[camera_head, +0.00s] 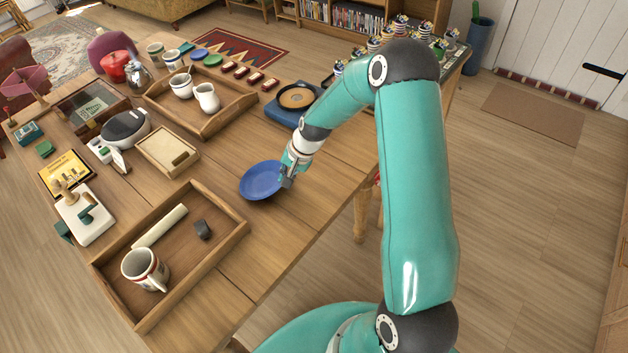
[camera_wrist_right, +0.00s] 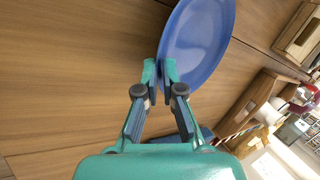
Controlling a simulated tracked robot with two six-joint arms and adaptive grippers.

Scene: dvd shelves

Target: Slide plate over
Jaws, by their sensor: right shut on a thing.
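A blue plate (camera_head: 262,180) lies on the wooden table near its right edge, between the near tray and the round pan. My right gripper (camera_head: 287,181) is at the plate's right rim. In the right wrist view the plate (camera_wrist_right: 196,40) is at the top, and my gripper's fingertips (camera_wrist_right: 160,72) are shut on its near rim. My left gripper is not in either view.
A wooden tray (camera_head: 240,232) with a striped mug (camera_head: 143,268) stands in front of the plate. A second tray (camera_head: 250,100) with white jugs is behind it. Bare table surrounds the plate.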

